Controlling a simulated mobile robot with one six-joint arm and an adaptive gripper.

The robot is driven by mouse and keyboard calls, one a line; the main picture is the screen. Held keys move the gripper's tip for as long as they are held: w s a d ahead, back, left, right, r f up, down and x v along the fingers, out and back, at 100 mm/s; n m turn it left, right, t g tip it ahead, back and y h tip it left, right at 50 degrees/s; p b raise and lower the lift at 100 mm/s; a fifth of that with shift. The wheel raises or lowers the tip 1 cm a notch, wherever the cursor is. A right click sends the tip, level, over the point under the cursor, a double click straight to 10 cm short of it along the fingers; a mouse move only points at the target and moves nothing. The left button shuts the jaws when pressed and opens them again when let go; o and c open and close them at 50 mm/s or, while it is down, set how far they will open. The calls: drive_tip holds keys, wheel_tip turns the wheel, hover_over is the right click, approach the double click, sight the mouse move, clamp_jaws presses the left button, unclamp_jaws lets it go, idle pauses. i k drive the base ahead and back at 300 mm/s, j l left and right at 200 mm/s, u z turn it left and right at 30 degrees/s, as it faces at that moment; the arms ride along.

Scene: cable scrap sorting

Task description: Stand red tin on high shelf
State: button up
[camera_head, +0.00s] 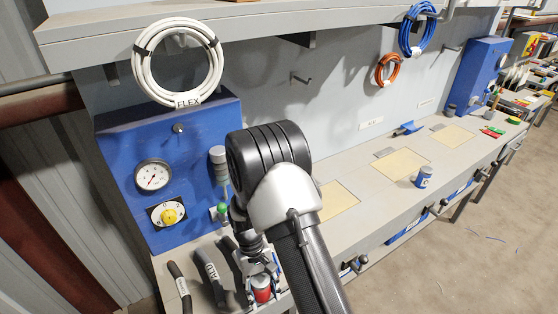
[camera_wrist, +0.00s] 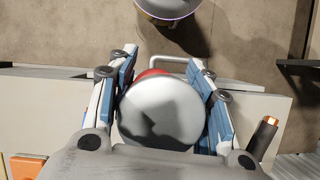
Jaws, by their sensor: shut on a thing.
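The red tin (camera_head: 262,294) is low in the head view, at the near left end of the bench. My gripper (camera_head: 261,274) is shut on it from above. In the wrist view the tin's round grey end (camera_wrist: 160,112) lies between the two blue-padded fingers, with a sliver of red at its far edge. Whether the tin touches anything below is hidden. The high grey shelf (camera_head: 235,38) runs along the wall at the top of the head view; only its front edge and a strip of its top show.
A blue panel (camera_head: 120,152) with a gauge and yellow knob stands left of my arm. Black and grey handled tools (camera_head: 211,279) lie beside the gripper. A white FLEX cable coil (camera_head: 178,62) hangs before the shelf. A blue tin (camera_head: 424,177) stands further right on the bench.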

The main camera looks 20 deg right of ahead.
sight(85, 19)
drive_tip(key=i+j+z, duration=0.25)
drive_tip(key=j, duration=1.05)
drive_tip(key=j+z, duration=0.2)
drive_tip(key=j, duration=1.05)
